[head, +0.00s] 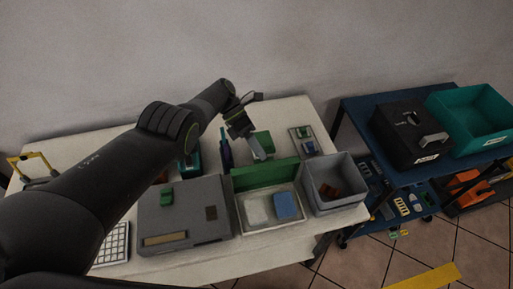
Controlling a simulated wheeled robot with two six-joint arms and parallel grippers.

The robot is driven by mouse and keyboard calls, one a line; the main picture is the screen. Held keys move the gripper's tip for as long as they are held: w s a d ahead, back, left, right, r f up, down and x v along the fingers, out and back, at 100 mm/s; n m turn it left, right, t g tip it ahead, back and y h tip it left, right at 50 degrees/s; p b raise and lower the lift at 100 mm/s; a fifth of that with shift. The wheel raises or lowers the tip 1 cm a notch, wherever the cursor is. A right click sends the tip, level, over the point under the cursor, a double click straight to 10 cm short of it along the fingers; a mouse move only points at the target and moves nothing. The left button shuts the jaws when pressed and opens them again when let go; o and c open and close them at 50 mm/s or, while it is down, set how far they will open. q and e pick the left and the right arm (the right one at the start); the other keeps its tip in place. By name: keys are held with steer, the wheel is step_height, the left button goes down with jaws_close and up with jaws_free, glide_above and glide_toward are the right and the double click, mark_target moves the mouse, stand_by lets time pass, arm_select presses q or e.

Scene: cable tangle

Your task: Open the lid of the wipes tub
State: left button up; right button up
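A small tub with a green top and a pale grey-green side (262,145) stands towards the back of the white table; I take it to be the wipes tub. Its lid looks tilted, but it is too small to tell how far open it is. My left arm reaches across from the lower left, and my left gripper (246,134) points down right beside the tub's upper left. I cannot tell whether it touches the tub or how far apart its fingers are. My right gripper is not in view.
In front of the tub, an open box (270,229) has a raised green lid (265,178) and holds white and blue items. A grey case (185,222) lies left of it, a grey bin (335,192) right. A blue cart (357,115) stands beyond the table's right edge.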

arm_select(q)
steer(key=shift+w+a+f, duration=0.15)
steer(key=shift+a+f, duration=0.2)
steer(key=shift+c, duration=1.2)
steer(key=b+v, duration=0.7)
steer(key=v, duration=0.5)
steer(key=shift+s+d+r, duration=0.2)
steer(key=shift+d+r, duration=0.1)
steer(key=shift+r, duration=0.1)
